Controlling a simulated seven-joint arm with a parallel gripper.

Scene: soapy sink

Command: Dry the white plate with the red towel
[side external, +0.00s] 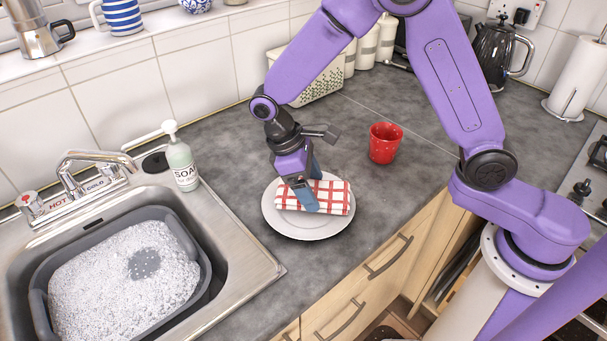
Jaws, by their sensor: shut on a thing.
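The white plate (290,229) lies flat on the grey counter to the right of the sink. A folded red and white checked towel (333,196) rests on the plate, covering much of its middle. My gripper (306,196) comes down from above and is shut on the towel near its left half. The part of the towel between the fingers is partly hidden. The plate's rim shows around the towel.
A soapy grey basin (40,285) sits in the steel sink (235,275) at left. A soap bottle (182,163) stands by the sink's back corner. A red cup (384,143) stands right of the plate, and a pale basket (318,82) behind. The counter front is clear.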

